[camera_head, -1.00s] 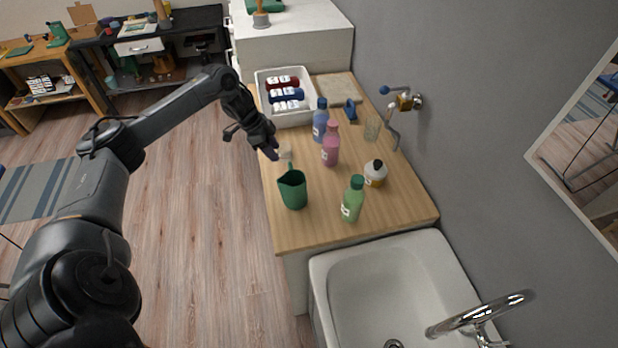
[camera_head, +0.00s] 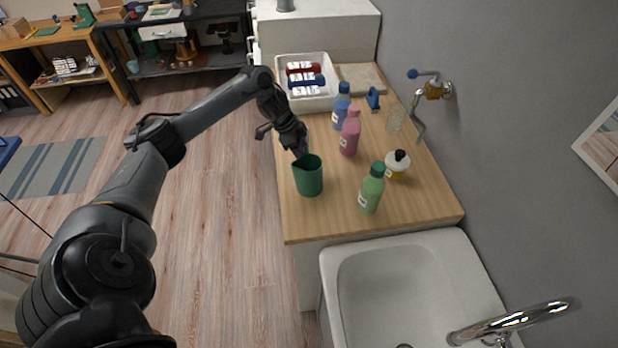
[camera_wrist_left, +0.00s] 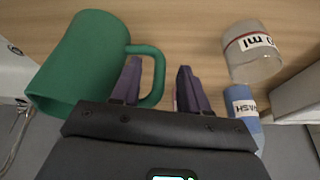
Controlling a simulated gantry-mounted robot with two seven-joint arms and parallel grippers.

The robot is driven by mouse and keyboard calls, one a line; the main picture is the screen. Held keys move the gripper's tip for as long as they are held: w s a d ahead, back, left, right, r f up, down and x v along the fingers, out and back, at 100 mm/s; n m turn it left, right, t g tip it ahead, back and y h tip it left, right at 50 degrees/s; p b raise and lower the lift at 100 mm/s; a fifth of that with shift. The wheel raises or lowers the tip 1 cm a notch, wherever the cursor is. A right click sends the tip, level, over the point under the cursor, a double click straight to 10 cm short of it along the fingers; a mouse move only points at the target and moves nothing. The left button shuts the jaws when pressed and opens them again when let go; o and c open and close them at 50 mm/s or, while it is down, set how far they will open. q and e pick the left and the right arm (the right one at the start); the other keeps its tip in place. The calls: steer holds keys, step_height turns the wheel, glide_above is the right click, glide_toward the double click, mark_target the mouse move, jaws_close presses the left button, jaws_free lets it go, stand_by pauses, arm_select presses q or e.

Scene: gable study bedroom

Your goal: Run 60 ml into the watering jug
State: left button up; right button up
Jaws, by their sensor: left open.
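The green watering jug (camera_head: 309,178) stands upright on the wooden counter near its left edge. My left gripper (camera_head: 299,152) is at the jug's far side, by its handle. In the left wrist view the jug (camera_wrist_left: 82,60) lies left of my open left gripper (camera_wrist_left: 158,75), and the bar of its handle (camera_wrist_left: 157,72) passes between the open fingers. A small clear cup (camera_wrist_left: 252,55), with a label ending in "ml", is to the right; its number is partly unreadable. My right gripper is out of view.
A clear glass (camera_head: 396,119) is near the wall. The sink (camera_head: 340,262) is in front.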

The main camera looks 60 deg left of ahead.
arm_select(q)
steer(key=shift+b+x, duration=0.45)
steer(key=shift+x, duration=0.55)
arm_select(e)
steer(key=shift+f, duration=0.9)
arm_select(q)
jaws_close()
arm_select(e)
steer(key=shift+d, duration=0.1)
arm_select(q)
steer(key=shift+r, duration=0.1)
steer(key=shift+r, duration=0.65)
step_height(320, 180, up, 4)
steer(key=shift+a+r, duration=0.1)
step_height(320, 180, up, 12)
steer(key=p, duration=0.7)
steer(key=shift+r, duration=0.2)
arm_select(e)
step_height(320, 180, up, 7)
